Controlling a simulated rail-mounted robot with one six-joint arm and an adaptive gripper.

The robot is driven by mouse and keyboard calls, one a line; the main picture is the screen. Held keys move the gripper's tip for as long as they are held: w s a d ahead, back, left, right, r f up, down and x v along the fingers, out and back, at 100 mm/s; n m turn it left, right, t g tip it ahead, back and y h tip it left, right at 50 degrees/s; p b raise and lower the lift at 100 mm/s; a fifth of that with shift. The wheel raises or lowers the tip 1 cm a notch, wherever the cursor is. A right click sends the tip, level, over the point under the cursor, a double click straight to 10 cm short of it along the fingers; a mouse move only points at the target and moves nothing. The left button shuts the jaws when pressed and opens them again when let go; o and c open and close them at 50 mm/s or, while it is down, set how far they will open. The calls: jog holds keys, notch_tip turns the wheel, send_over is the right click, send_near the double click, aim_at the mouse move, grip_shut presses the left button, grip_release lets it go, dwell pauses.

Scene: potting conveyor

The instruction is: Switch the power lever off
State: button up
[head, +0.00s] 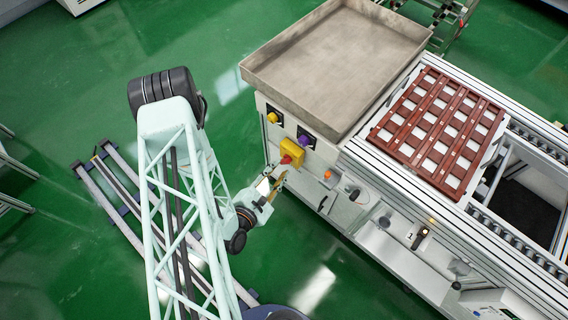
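The power lever (289,158) is a red handle on a yellow plate (295,148) on the side of the white machine cabinet, below the metal tray. My gripper (275,181) is close to the lever, just below and to the left of it in the picture. Its fingers point toward the lever. They look apart, but they are small here, and I cannot tell whether they touch the lever. The lever's exact angle is too small to tell.
A yellow knob (272,117) and a purple knob (305,138) sit above the lever. An orange button (327,175) is to the right. A metal tray (262,73) tops the cabinet. A conveyor with a red-brown grid (410,150) extends right. Green floor lies left.

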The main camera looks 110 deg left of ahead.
aim_at(284, 163)
jog(key=shift+x, duration=2.45)
jog(key=c, duration=0.5)
